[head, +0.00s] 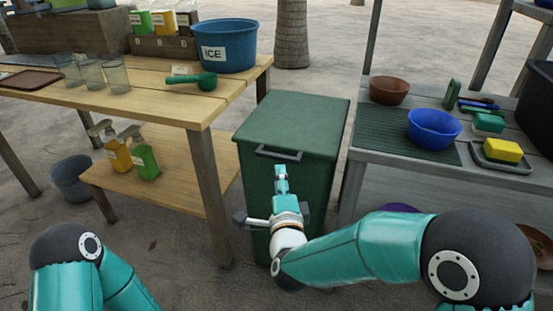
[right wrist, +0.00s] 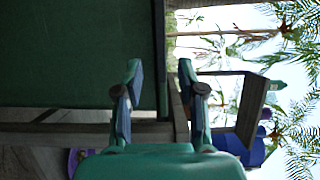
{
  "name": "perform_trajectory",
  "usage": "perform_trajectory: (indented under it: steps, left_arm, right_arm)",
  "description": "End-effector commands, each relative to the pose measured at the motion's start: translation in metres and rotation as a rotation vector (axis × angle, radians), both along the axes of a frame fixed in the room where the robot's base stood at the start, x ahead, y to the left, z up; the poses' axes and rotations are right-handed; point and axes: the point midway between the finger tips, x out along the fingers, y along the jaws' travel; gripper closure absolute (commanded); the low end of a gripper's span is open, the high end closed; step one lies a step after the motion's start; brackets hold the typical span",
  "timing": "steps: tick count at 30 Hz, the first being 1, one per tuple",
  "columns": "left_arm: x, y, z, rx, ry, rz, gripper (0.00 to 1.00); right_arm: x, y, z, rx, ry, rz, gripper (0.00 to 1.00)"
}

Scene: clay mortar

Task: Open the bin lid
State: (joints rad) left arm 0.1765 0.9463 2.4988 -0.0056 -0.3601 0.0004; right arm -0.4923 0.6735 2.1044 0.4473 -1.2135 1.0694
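The green bin (head: 312,185) stands between the wooden table and the grey counter. Its lid (head: 295,122) looks closed and flat, with a dark bar handle (head: 278,153) along the front edge. My right gripper (head: 281,170) is in front of the bin, just below the handle in the picture. I cannot tell whether it touches. In the right wrist view its two fingers (right wrist: 160,78) stand apart, with no object clearly held between them. The dark green bin side (right wrist: 75,50) fills the left of that view. My left gripper is out of view; only my left arm shows.
The wooden table (head: 150,85) at left carries a blue ice bucket (head: 225,50), a green scoop (head: 192,83) and glasses. The grey counter (head: 385,150) at right carries bowls (head: 433,128) and a yellow sponge (head: 503,150). Both stand close beside the bin. Air above the lid is clear.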

Motion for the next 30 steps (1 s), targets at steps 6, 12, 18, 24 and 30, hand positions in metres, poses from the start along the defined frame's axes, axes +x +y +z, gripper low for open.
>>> perform_trajectory:
  steps: [6,12,18,24,30]
  left_arm:
    - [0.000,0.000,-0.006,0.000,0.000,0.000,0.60]
    - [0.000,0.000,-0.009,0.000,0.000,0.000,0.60]
    - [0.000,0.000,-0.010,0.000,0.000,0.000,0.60]
    - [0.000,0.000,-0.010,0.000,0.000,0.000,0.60]
    - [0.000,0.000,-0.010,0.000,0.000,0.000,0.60]
  right_arm:
    - [0.048,0.003,-0.002,0.000,-0.001,-0.002,0.60]
    - [0.078,0.006,-0.001,-0.001,0.000,0.000,0.60]
    - [0.091,0.007,0.000,-0.002,0.000,0.000,0.60]
    - [0.092,0.007,0.000,-0.002,0.001,0.000,0.60]
    - [0.092,0.006,0.000,-0.002,0.000,0.000,0.77]
